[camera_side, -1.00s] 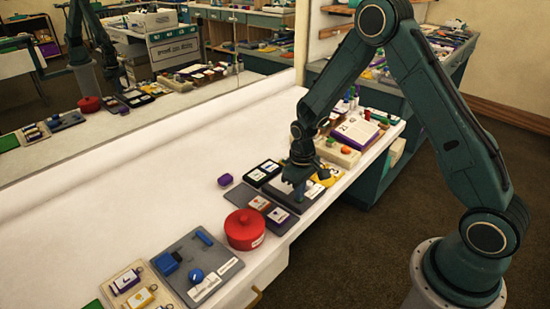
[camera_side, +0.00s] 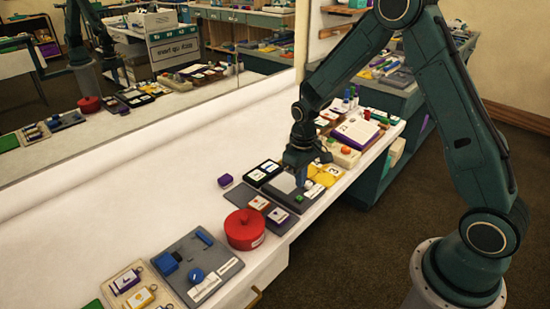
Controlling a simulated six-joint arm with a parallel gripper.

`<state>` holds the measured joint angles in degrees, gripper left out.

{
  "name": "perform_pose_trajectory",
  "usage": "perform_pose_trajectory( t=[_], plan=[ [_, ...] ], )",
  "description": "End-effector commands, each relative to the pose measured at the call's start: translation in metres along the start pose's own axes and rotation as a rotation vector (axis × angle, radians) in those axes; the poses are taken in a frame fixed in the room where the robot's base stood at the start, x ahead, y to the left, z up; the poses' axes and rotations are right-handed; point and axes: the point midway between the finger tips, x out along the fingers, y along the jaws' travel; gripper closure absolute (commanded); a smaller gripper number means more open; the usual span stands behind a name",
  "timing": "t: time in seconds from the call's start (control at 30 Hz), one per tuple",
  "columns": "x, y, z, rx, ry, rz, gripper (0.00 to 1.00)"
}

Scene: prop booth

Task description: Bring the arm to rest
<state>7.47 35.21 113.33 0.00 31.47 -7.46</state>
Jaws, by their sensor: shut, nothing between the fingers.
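My gripper (camera_side: 301,183) is above the table near its front edge, pointing down over a grey board (camera_side: 312,196). It looks shut and holds nothing that I can see. A small green piece (camera_side: 299,198) shows on the board just below the fingertips. Whether the fingertips touch anything is too small to tell. My arm reaches in from the right.
A white table (camera_side: 120,200) runs along a mirror. The table's back half is clear.

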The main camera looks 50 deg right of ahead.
Motion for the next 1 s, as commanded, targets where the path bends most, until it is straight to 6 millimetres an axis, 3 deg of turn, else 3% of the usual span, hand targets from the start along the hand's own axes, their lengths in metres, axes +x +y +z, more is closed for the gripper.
perform_pose_trajectory(
  t=[0.37, 0.53, 0.67, 1.0],
  plan=[
    [-0.002, 0.0, 0.0, 0.0, 0.001, 0.0, 1.0],
    [-0.012, -0.002, 0.001, 0.0, 0.013, 0.002, 1.0],
    [-0.031, -0.004, 0.005, 0.0, 0.033, 0.004, 1.0],
    [-0.108, -0.017, 0.032, -0.001, 0.123, 0.012, 1.0]
  ],
)
